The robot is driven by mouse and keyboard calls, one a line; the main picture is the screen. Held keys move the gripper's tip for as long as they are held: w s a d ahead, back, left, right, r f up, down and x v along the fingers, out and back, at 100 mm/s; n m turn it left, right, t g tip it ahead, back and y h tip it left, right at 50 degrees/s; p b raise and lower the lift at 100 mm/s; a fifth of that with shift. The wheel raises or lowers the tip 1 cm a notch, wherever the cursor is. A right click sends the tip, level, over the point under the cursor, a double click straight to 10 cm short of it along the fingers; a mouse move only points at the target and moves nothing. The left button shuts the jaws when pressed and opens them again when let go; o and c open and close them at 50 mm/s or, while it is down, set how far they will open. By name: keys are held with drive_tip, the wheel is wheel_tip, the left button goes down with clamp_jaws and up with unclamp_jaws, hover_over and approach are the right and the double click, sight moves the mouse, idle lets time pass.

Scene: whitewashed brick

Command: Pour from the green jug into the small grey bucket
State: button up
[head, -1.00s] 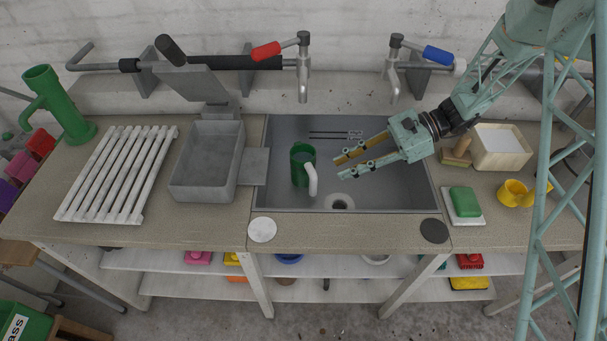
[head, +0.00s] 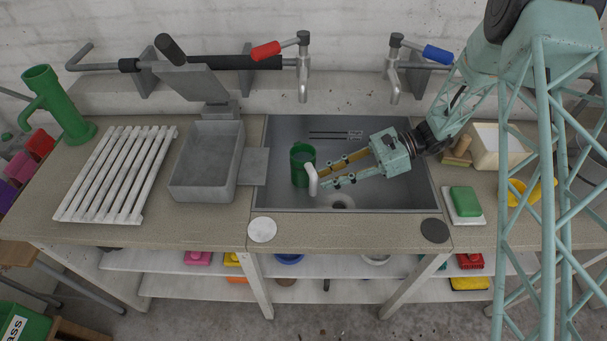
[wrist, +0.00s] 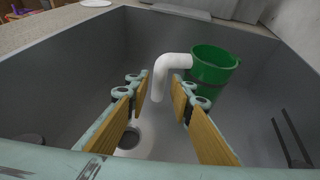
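The green jug (head: 299,168) stands upright in the sink, with its white handle (head: 312,182) on the side facing my gripper. My gripper (head: 322,175) is open, low in the sink to the right of the jug, its fingertips close to the handle. In the wrist view the white handle (wrist: 160,78) shows between and just beyond the two fingertips (wrist: 156,82), with the green jug body (wrist: 212,70) behind it to the right. I cannot tell whether a finger touches the handle. A grey open rectangular container (head: 205,188) stands left of the sink; I see no round grey bucket.
The sink's wall and rim (head: 350,210) surround my gripper. Red-handled (head: 303,70) and blue-handled (head: 394,75) taps hang over its back. A white slatted rack (head: 115,175) and a tall green piece with a side arm (head: 60,110) are at left. A green sponge (head: 464,200) lies right.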

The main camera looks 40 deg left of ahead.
sight(314, 183)
drive_tip(key=shift+s+a, duration=0.1)
drive_tip(key=shift+b+x, duration=0.35)
drive_tip(key=shift+x, duration=2.05)
drive_tip(key=shift+c, duration=0.4)
clamp_jaws()
